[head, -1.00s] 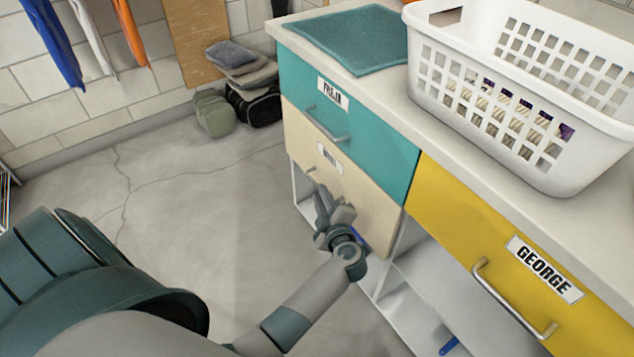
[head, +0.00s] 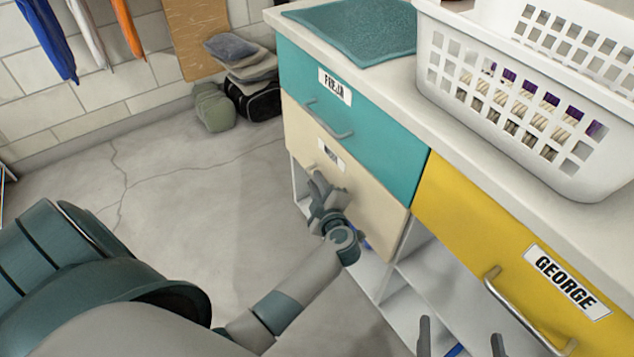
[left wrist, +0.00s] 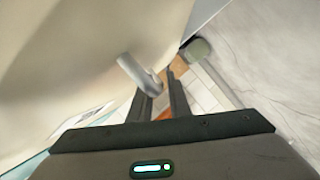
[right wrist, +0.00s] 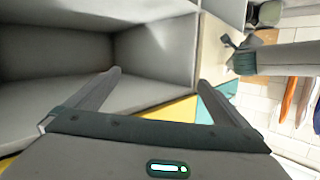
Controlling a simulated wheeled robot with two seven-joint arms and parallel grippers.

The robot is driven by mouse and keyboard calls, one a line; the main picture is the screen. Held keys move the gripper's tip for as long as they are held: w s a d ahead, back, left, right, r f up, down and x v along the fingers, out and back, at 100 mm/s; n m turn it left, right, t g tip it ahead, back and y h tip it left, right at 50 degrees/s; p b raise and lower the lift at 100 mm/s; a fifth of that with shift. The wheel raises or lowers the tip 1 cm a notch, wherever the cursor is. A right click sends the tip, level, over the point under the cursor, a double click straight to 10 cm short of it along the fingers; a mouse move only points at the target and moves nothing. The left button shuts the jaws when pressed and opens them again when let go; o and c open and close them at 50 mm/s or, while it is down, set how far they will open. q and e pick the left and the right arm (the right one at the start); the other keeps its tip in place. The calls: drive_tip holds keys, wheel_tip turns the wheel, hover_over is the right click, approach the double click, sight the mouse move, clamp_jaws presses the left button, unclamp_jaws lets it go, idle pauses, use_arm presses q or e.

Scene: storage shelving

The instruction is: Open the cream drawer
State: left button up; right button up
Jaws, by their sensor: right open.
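The cream drawer (head: 365,200) sits below the teal drawer in the cabinet, its front looking flush. Its handle (left wrist: 138,74) shows in the left wrist view as a pale curved bar. My left gripper (head: 320,185) is at that handle in the head view and covers part of it. In the left wrist view its fingers (left wrist: 160,88) are close together with the handle's end between them; it looks shut on it. My right gripper (head: 460,335) is open and empty at the bottom of the head view. In the right wrist view its spread fingers (right wrist: 160,80) face an open shelf compartment.
The teal drawer (head: 385,150) is above and the yellow drawer (head: 465,220) to the right; both look closed. A white basket (head: 470,110) and a teal cloth (head: 350,32) lie on the countertop. Bags (head: 255,98) lie by the wall. The floor left of the cabinet is clear.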

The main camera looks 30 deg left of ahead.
use_arm(q)
clamp_jaws()
drive_tip(key=shift+s, duration=0.1)
